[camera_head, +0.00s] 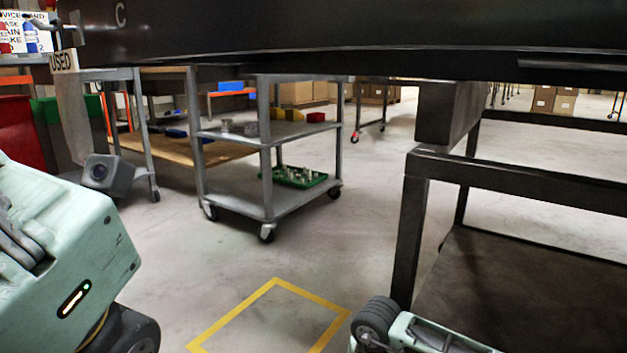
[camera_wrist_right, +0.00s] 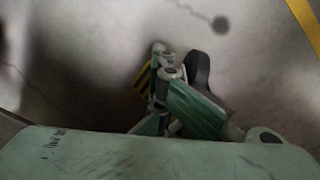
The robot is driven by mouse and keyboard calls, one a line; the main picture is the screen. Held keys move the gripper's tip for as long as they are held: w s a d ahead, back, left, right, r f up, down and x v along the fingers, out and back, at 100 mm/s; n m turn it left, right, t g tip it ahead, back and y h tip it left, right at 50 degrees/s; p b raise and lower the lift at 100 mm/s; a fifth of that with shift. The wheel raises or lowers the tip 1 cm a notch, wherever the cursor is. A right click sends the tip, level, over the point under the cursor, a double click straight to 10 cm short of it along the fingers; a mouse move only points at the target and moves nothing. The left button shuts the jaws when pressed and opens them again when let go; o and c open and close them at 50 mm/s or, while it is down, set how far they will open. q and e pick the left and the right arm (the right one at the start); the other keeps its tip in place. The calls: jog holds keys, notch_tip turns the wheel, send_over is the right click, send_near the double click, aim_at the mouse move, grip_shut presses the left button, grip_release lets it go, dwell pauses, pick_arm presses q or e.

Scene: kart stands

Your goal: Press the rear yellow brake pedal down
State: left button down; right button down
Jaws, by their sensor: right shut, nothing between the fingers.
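A small black-and-yellow striped part (camera_wrist_right: 143,82) shows in the right wrist view, partly hidden; I cannot tell whether it is the brake pedal. My right gripper (camera_wrist_right: 163,70) is shut and empty just to the right of it, low over the floor. I cannot tell whether they touch. No yellow pedal is clear in the head view. There, my left arm fills the left edge with its gripper out of view, and part of my right arm shows at the bottom.
A large dark body (camera_head: 300,35) spans the top. A dark metal stand (camera_head: 410,240) is at right, with a grey trolley (camera_head: 235,195) behind on the left. A yellow floor outline (camera_head: 235,305) lies in front. The floor between is clear.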

jog(key=s+a+r+p, duration=0.2)
jog(key=s+r+p, duration=0.2)
jog(key=p, duration=0.3)
jog(key=shift+r, duration=0.7)
jog(key=shift+s, duration=0.1)
